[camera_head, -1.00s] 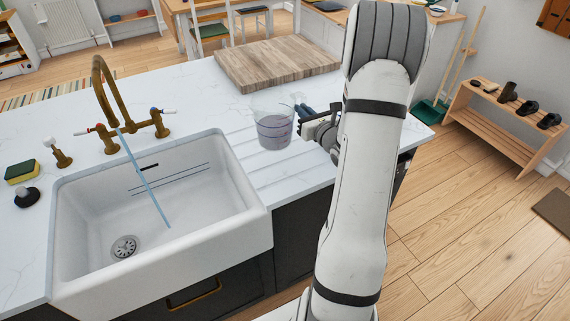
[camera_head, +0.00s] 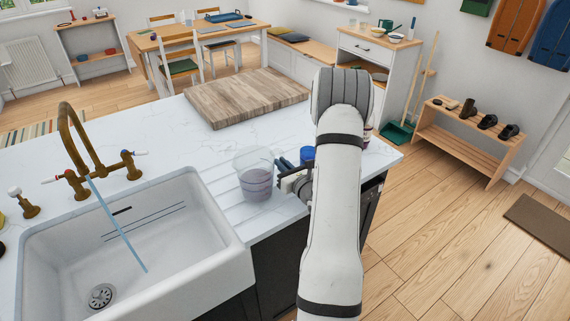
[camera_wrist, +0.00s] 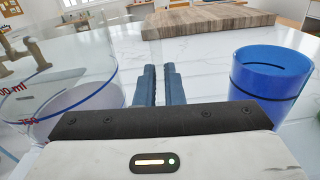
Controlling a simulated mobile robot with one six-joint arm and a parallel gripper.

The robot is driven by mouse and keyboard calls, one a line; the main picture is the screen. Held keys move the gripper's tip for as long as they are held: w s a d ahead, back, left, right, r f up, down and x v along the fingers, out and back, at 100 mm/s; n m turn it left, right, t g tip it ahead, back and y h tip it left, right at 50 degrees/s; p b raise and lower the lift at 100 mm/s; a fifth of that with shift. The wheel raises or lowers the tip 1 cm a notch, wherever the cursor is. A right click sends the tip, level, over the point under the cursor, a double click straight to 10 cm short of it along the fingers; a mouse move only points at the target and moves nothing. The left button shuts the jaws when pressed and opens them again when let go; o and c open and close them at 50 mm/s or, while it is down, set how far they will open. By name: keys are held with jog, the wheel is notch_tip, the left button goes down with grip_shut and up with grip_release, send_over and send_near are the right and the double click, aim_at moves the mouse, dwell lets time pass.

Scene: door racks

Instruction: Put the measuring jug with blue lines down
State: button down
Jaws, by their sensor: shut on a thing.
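The clear measuring jug (camera_head: 255,180) is upright over the grooved drainer right of the sink. It looks purplish low down. My gripper (camera_head: 283,166) is at the jug's right side. In the wrist view its two dark fingers (camera_wrist: 160,85) are nearly together beside the jug. It is shut on the jug, but the gripped part is not clear. I cannot tell whether the jug's base touches the counter.
A blue cup (camera_wrist: 270,80) stands close right of my fingers; it also shows partly behind my arm (camera_head: 307,153). A wooden board (camera_head: 245,98) lies behind. The sink (camera_head: 130,250) is left, with water running from the brass tap (camera_head: 78,140). Counter between jug and board is clear.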

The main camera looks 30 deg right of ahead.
jog(key=shift+f, duration=0.3)
jog(key=shift+f, duration=0.2)
jog(key=c, duration=1.5)
grip_release()
jog(key=shift+c, duration=0.2)
jog(key=shift+r, duration=0.1)
jog(key=shift+r, duration=0.15)
jog(key=s+b, duration=0.3)
jog(key=s, duration=0.9)
jog(key=shift+s, duration=0.1)
